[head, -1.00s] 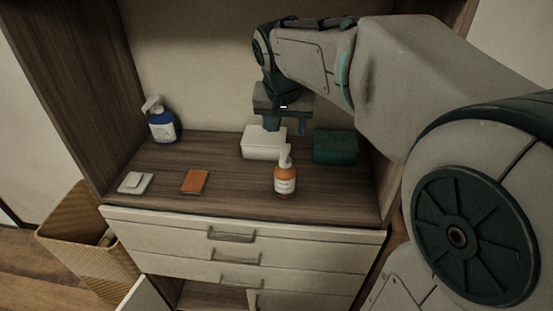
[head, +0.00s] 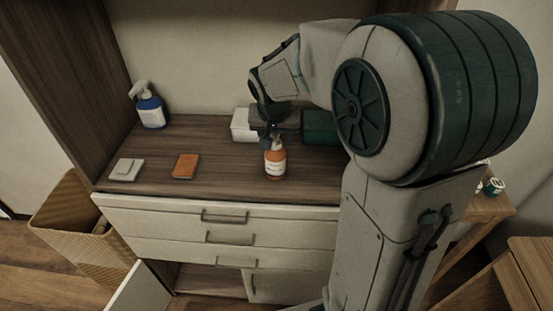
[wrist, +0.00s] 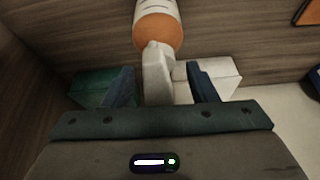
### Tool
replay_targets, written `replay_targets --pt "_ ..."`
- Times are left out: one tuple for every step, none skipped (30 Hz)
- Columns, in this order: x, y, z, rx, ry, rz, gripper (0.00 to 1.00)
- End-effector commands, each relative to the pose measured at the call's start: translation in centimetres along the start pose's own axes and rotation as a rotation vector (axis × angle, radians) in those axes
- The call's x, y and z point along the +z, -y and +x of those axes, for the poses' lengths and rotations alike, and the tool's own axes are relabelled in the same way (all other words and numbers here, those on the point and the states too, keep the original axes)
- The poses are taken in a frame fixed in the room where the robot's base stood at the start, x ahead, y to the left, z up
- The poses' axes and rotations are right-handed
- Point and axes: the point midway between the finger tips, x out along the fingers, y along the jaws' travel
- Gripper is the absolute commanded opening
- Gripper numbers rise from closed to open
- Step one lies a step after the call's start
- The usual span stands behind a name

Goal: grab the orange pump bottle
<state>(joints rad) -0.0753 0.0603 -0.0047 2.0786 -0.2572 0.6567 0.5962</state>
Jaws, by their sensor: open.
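The orange pump bottle (head: 275,161) stands upright on the wooden cabinet top, near its front edge, with a white label and a pale pump head. My gripper (head: 272,133) is at the height of its pump head, pointing down. In the wrist view, the orange pump bottle (wrist: 157,30) is at the top centre, and its white pump lies between the two dark fingers of my gripper (wrist: 160,85). The fingers are apart, with gaps on both sides of the pump.
A white box (head: 243,125) and a green box (head: 320,127) stand behind the bottle. A blue spray bottle (head: 150,110), a white pad (head: 126,169) and an orange-brown block (head: 186,166) are to the left. Wooden side walls bound the cabinet top.

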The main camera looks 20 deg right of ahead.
Motion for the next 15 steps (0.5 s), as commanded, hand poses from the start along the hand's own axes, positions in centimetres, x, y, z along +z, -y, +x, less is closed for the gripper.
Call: replay_targets --pt "0.0 -0.01 -0.01 0.0 0.0 0.0 0.52" --pt "0.0 -0.01 -0.02 0.0 0.0 0.0 0.52" --pt "0.0 -0.01 -0.02 0.0 0.0 0.0 0.52" --pt "0.0 -0.01 -0.02 0.0 0.0 0.0 0.47" --pt "0.0 -0.02 -0.03 0.0 0.0 0.0 0.38" --pt "0.0 -0.02 -0.03 0.0 0.0 0.0 0.27" --pt "0.0 -0.02 -0.03 0.0 0.0 0.0 0.19" --pt "0.0 -0.02 -0.04 0.0 0.0 0.0 0.11" --pt "0.0 -0.02 -0.04 0.0 0.0 0.0 0.0" --pt "0.0 -0.03 -0.04 0.0 0.0 0.0 0.0" --pt "-0.03 -0.02 -0.08 0.0 -0.001 0.0 0.0" --pt "-0.03 -0.02 -0.08 0.0 -0.001 0.0 0.0" --pt "-0.03 -0.02 -0.08 0.0 -0.001 0.0 0.0" --pt "-0.03 -0.02 -0.08 0.0 -0.001 0.0 0.0" --pt "-0.03 -0.03 -0.09 0.0 -0.001 0.0 0.0"
